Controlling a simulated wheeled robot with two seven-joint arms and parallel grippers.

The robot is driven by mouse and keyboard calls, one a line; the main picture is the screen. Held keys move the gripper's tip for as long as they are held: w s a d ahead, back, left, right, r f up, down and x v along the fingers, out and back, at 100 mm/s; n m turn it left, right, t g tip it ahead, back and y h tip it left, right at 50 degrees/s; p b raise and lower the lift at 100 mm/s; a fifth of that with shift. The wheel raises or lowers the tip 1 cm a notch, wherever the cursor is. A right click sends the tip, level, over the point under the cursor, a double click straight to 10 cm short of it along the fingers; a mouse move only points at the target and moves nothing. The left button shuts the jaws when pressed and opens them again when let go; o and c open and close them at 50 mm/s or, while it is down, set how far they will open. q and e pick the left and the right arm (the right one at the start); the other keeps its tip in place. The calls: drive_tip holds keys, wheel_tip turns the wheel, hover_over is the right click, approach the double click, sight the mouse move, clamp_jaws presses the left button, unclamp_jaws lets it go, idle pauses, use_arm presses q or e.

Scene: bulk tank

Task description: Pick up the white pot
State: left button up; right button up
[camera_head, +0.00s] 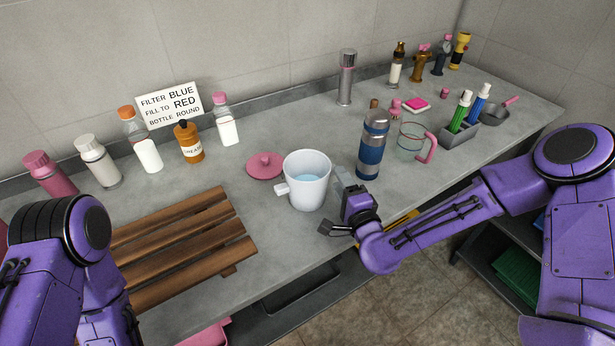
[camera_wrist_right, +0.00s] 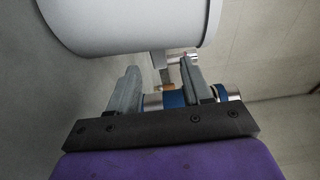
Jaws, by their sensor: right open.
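The white pot (camera_head: 307,192) stands upright on the grey counter, with bluish liquid inside and a stub handle on its left side. My right gripper (camera_head: 345,182) is open, just right of the pot.
A pink lid (camera_head: 265,166) lies behind-left of the pot. A blue bottle (camera_head: 371,150) stands close to the right, with a glass jug (camera_head: 410,143) beyond it. A wooden slatted rack (camera_head: 185,245) lies at left. Several bottles and a sign (camera_head: 170,106) line the back.

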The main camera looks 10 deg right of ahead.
drive_tip(key=w, duration=0.1)
drive_tip(key=w+p, duration=0.1)
drive_tip(key=w, duration=0.3)
drive_tip(key=shift+a, duration=0.3)
clamp_jaws()
drive_tip(key=shift+r, duration=0.1)
